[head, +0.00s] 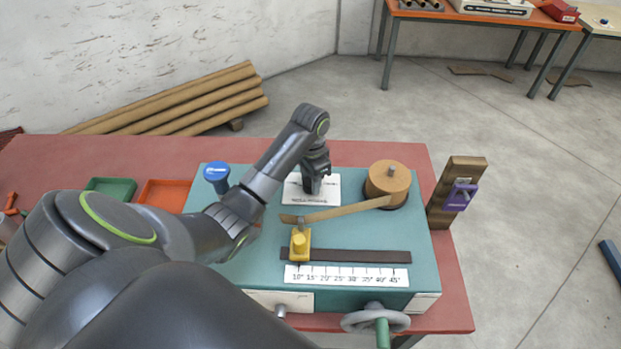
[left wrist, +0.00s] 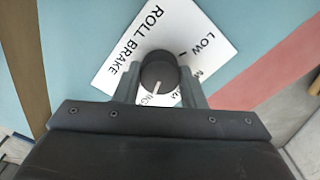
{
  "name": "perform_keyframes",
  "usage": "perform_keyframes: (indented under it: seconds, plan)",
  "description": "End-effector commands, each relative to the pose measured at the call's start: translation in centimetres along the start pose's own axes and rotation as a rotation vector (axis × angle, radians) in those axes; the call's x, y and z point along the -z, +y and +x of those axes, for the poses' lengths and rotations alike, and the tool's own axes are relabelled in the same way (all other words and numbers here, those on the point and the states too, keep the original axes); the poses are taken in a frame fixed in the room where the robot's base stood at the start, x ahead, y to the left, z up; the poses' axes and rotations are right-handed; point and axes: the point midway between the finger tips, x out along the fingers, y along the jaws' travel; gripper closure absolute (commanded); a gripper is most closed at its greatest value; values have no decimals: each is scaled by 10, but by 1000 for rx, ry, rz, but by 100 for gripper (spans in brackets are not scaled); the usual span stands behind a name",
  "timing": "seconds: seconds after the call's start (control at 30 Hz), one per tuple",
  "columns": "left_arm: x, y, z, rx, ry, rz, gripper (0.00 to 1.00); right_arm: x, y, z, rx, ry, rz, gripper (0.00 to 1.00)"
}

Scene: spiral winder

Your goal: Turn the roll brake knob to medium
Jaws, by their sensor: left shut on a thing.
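The roll brake knob (left wrist: 158,72) is dark and round, with a white pointer line, in the left wrist view. It sits on a white label plate (left wrist: 120,45) reading "ROLL BRAKE" and "LOW"; the other words are partly covered. The pointer line aims down in the picture, towards the partly hidden letters "NG", away from "LOW". My left gripper (left wrist: 160,88) is shut on the knob, one finger on each side. In the head view my left gripper (head: 314,188) points down onto the plate (head: 328,198) and hides the knob. My right gripper is not in view.
The teal machine top (head: 225,270) carries a brown roll (head: 388,182) with a tan strip to a yellow guide (head: 300,245), above a degree scale (head: 345,275). A blue knob (head: 216,174) stands left. A post with a purple clamp (head: 460,195) stands right.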

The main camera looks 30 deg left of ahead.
Motion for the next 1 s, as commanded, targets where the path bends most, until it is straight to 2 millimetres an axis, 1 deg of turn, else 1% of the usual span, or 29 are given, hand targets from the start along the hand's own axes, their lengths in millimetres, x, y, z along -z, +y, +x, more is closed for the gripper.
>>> perform_keyframes:
  seconds: [0.27,0.4,0.5,1.0]
  plan:
    - [0,0,-5,1,-1,-110,86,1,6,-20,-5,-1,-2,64]
    - [0,0,-4,0,-1,-217,86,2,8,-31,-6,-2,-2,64]
    - [0,0,-3,0,-2,-308,86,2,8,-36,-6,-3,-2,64]
    - [0,-1,-1,2,2,-782,86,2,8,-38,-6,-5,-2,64]
